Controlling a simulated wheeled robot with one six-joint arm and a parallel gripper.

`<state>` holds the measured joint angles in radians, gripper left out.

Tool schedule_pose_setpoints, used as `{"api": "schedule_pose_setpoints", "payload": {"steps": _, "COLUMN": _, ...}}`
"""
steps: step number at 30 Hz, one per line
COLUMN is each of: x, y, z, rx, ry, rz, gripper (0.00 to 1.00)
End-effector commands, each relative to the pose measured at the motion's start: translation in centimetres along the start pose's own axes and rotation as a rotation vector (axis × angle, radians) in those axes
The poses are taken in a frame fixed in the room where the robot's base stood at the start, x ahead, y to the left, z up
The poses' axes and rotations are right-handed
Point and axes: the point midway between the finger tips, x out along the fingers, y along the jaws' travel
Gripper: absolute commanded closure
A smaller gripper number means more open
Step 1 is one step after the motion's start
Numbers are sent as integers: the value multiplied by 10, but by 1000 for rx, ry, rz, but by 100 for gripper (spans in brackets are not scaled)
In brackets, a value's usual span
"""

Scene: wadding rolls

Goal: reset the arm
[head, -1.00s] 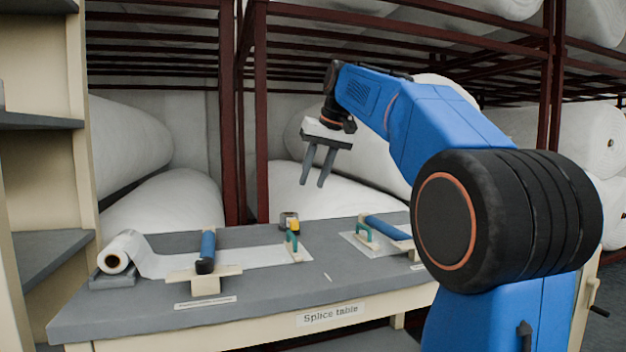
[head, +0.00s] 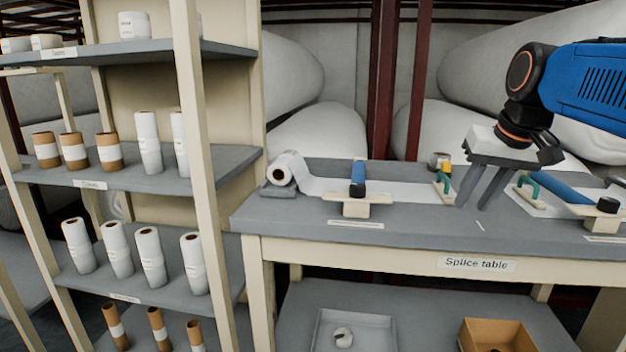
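My gripper (head: 473,205) hangs from my blue arm at the right of the head view, its two grey fingers pointing down and apart. Nothing shows between the fingers. In the picture the fingers overlap the splice table (head: 400,236), over the gap between the two work spots; how high they are above the top I cannot tell. Behind and left of the fingers are a green-handled tool (head: 442,186) and a small yellow and black object (head: 440,161). To their right is another green-handled tool (head: 528,188).
Another blue roller (head: 560,190) lies at right. Shelves (head: 140,172) with several rolls stand left. A grey tray (head: 380,325) and brown box (head: 497,332) sit below.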

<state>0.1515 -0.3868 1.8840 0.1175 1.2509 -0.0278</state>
Motion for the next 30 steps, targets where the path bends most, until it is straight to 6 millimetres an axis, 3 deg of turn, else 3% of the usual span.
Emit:
{"api": "schedule_pose_setpoints", "payload": {"steps": 1, "x": 9, "y": -2, "z": 23, "rx": -12, "ry": -1, "rz": 3, "gripper": 70}}
{"api": "schedule_pose_setpoints", "payload": {"steps": 9, "x": 66, "y": -1, "z": 136, "rx": -73, "ry": 3, "rz": 29, "gripper": 70}}
{"api": "schedule_pose_setpoints", "payload": {"steps": 16, "x": 117, "y": 7, "z": 222, "rx": -126, "ry": 7, "rz": 44, "gripper": 70}}
{"api": "schedule_pose_setpoints", "payload": {"steps": 21, "x": 140, "y": 12, "z": 256, "rx": -148, "ry": 10, "rz": 51, "gripper": 70}}
{"api": "schedule_pose_setpoints", "payload": {"steps": 30, "x": 145, "y": 13, "z": 264, "rx": -153, "ry": 11, "rz": 52, "gripper": 70}}
